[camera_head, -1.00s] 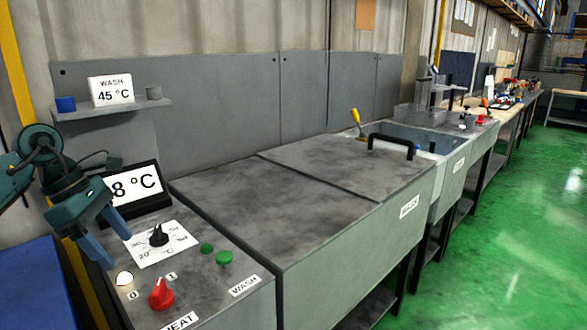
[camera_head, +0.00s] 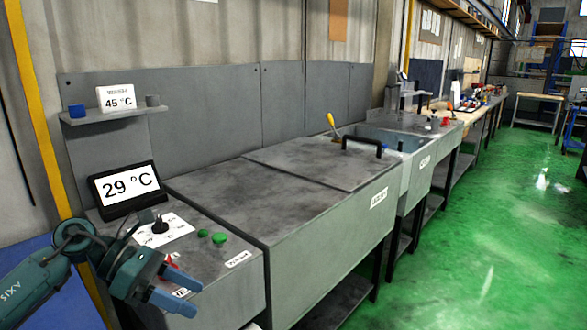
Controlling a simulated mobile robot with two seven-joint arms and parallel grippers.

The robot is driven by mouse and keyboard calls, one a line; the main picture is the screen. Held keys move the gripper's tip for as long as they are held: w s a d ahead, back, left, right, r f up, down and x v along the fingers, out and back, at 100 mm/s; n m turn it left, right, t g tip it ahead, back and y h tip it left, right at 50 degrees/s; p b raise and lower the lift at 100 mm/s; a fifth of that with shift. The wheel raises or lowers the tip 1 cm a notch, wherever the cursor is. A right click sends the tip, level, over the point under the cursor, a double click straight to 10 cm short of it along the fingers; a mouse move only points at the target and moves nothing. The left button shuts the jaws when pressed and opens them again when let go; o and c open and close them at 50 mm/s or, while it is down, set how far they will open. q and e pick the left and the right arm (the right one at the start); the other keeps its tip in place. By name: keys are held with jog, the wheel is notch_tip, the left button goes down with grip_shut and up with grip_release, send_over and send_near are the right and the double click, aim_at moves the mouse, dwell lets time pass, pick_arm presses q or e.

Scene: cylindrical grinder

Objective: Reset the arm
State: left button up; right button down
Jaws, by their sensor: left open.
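My left arm comes in from the lower left, and its gripper (camera_head: 185,287) is open and empty. It hangs in front of the near edge of the control panel (camera_head: 195,255) and covers part of the red knob (camera_head: 172,261) and the HEAT label. The display (camera_head: 126,186) behind it reads 29 °C. The black dial (camera_head: 160,226) on its white scale and two green buttons (camera_head: 219,238) are in view on the panel. My right gripper is not in view.
The closed grey wash tank (camera_head: 270,195) with a black handle (camera_head: 362,144) stands to the right. Beyond it are an open sink (camera_head: 385,140) and a long bench (camera_head: 480,105). A shelf holds a 45 °C sign (camera_head: 116,98). The green floor (camera_head: 480,220) at right is clear.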

pick_arm(q)
jog(key=s+d+n+t+h+p, duration=0.25)
jog(key=d+n+t+h, duration=0.6)
jog(key=n, duration=0.75)
jog(key=s+a+f+n+y, duration=0.1)
jog(key=s+f+n+y, duration=0.4)
jog(key=n, duration=0.5)
jog(key=s+a+f+n+t+y+p, duration=0.1)
jog(key=s+f+n+y, duration=0.4)
jog(key=f+n, duration=0.4)
jog(key=s+a+f+n+y+p, duration=0.1)
jog(key=s+f+n+y, duration=0.4)
jog(key=f+n, duration=0.3)
jog(key=n+y, duration=0.1)
jog(key=n, duration=0.2)
jog(key=shift+s+a+n+t+y, duration=0.25)
jog(key=shift+a+n+t+y, duration=0.05)
jog(key=shift+t+y, duration=0.05)
